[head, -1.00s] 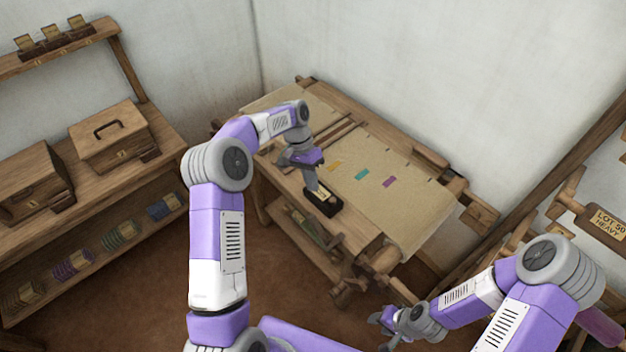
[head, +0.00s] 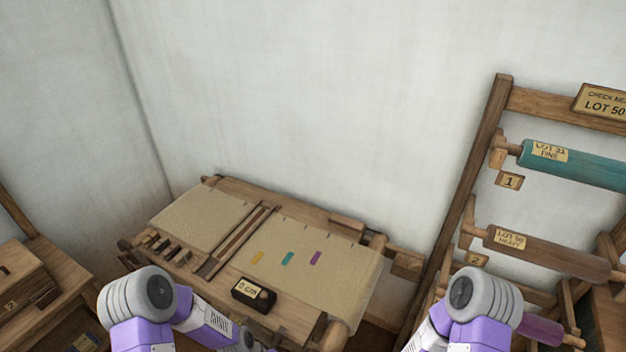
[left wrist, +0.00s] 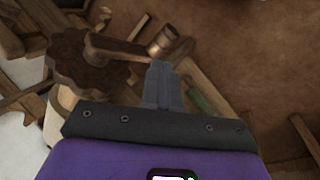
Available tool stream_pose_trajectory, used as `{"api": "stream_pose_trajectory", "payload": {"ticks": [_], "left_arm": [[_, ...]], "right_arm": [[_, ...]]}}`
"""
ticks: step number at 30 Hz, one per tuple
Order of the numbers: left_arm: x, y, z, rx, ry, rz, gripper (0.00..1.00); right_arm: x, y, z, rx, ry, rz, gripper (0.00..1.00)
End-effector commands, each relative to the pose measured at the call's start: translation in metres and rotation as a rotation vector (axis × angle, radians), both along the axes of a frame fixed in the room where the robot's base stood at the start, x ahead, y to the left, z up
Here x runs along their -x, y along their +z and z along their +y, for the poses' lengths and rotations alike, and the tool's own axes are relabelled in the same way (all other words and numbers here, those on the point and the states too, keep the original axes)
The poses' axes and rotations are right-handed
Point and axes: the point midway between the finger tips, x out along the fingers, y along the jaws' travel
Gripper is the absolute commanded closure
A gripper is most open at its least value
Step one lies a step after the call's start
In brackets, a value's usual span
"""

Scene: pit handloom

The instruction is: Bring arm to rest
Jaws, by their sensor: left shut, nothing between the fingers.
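My left arm comes in at the bottom left of the head view, bent down in front of the loom (head: 345,280); its gripper is hidden below the frame or behind my arm there. In the left wrist view my left gripper (left wrist: 162,85) is shut and empty, its fingers together. Below it are the loom's dark toothed wheel (left wrist: 85,60) and wooden crank, apart from the fingers as far as I can tell. My right arm shows only at its elbow at the bottom right of the head view; its gripper is out of frame.
A small dark labelled block (head: 254,293) sits on the loom's front edge. Yellow, teal and purple marks lie on the cloth. A rack with a teal roller (head: 580,165) and a brown roller (head: 550,252) stands at right. A wooden box (head: 20,275) is at left. Brown floor (left wrist: 250,50) is open.

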Motion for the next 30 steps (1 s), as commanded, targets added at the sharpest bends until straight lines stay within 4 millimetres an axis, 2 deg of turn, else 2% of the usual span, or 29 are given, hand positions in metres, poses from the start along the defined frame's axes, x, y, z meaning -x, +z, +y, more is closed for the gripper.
{"api": "stream_pose_trajectory", "payload": {"ticks": [1,3,8,12,16,30], "left_arm": [[0.021,-0.004,-0.003,-0.005,0.026,0.007,1.0],[0.045,-0.008,-0.005,-0.017,0.07,0.003,1.0],[0.092,-0.007,-0.005,-0.048,0.161,-0.006,1.0],[0.087,-0.038,-0.004,-0.049,0.165,-0.017,1.0],[0.087,-0.051,-0.004,-0.049,0.164,-0.017,1.0],[0.087,-0.054,-0.004,-0.048,0.164,-0.017,1.0]], "right_arm": [[0.0,0.0,0.0,0.0,0.0,0.0,0.57],[0.0,0.0,0.0,0.0,0.0,0.0,0.57],[0.0,0.0,0.0,0.0,0.0,0.0,0.57],[0.0,-0.031,0.0,0.0,0.0,0.001,0.57],[0.0,-0.044,0.0,0.0,0.0,0.001,0.57],[0.0,-0.047,0.0,0.0,0.0,0.0,0.57]]}}
